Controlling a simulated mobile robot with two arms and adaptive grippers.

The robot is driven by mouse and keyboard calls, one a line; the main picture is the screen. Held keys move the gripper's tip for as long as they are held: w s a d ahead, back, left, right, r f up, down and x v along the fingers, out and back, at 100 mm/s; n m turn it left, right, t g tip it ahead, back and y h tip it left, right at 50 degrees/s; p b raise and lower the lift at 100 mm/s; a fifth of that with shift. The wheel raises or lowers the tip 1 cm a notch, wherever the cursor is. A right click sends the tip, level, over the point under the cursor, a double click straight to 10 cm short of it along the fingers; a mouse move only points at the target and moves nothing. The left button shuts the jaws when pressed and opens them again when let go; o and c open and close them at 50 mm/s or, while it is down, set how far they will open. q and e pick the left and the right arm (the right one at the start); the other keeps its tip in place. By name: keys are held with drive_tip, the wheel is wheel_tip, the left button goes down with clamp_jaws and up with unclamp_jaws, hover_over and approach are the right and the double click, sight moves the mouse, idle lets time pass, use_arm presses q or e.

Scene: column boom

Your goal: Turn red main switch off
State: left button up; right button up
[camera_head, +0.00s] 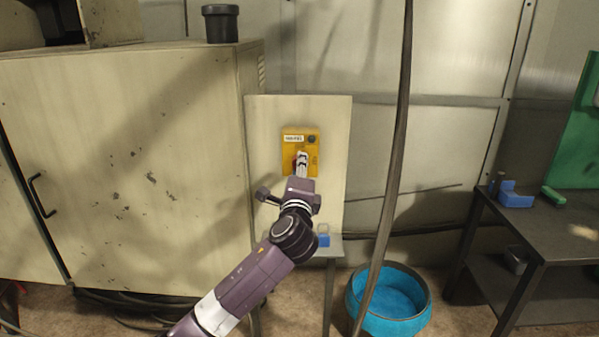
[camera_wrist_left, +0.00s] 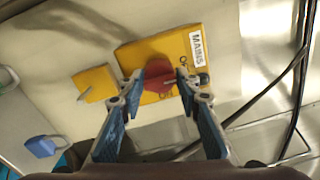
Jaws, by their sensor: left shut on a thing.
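The yellow switch box (camera_head: 287,145) with a "MAINS" label is mounted on a pale upright panel (camera_head: 330,125). In the left wrist view the yellow box (camera_wrist_left: 135,55) carries the red main switch (camera_wrist_left: 160,80). My left gripper (camera_wrist_left: 160,76) has one finger on each side of the red switch handle and is shut on it. In the head view my left gripper (camera_head: 302,162) covers most of the switch. The right gripper is not in view.
A smaller yellow piece (camera_wrist_left: 97,84) and a blue padlock-like thing (camera_wrist_left: 40,147) are at the left in the wrist view. A large cabinet (camera_head: 120,160) stands left. A dark cable (camera_head: 395,160) hangs right of the panel, over a blue basket (camera_head: 418,318). A workbench (camera_head: 560,230) stands right.

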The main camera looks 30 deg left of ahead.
use_arm(q)
drive_tip(key=shift+f+n, duration=0.15)
drive_tip(key=shift+n, duration=0.15)
idle(0.4)
drive_tip(key=o, duration=1.1)
drive_tip(key=shift+a, duration=0.1)
drive_tip(key=v, duration=1.2)
